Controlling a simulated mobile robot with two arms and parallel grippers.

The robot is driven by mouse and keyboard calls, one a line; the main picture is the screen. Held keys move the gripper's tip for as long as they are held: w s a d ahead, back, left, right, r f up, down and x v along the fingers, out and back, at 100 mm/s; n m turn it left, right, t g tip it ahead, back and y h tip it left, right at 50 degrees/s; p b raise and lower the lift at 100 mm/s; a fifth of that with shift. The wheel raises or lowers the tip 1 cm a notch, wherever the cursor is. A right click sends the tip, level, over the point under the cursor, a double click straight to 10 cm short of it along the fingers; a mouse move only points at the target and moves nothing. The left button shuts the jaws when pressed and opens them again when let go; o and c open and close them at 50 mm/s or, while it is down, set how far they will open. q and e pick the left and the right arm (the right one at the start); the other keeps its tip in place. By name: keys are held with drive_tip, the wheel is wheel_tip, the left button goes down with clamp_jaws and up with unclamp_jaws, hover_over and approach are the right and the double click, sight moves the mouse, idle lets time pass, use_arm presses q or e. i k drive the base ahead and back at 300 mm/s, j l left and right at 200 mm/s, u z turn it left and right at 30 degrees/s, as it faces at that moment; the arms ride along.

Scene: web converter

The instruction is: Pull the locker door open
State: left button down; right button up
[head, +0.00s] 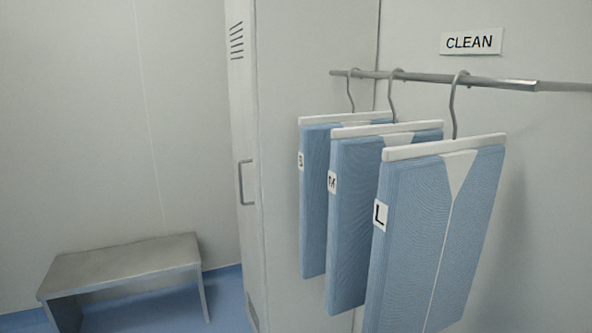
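The tall pale grey locker (312,60) stands left of the hanging garments, with its side panel towards me. Its narrow door (243,120) is seen at a steep angle and looks shut. The door has vent slots near the top and a vertical bar handle (241,183) at about mid-height. The inside of the locker is hidden. Neither of my grippers shows in the head view.
Blue garments marked S (314,200), M (352,220) and L (432,235) hang from a metal rail (430,77) at right, below a CLEAN sign (472,41). A grey bench (120,264) stands at lower left. Blue floor shows between bench and locker.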

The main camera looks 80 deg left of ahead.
sight(239, 15)
drive_tip(key=u, duration=3)
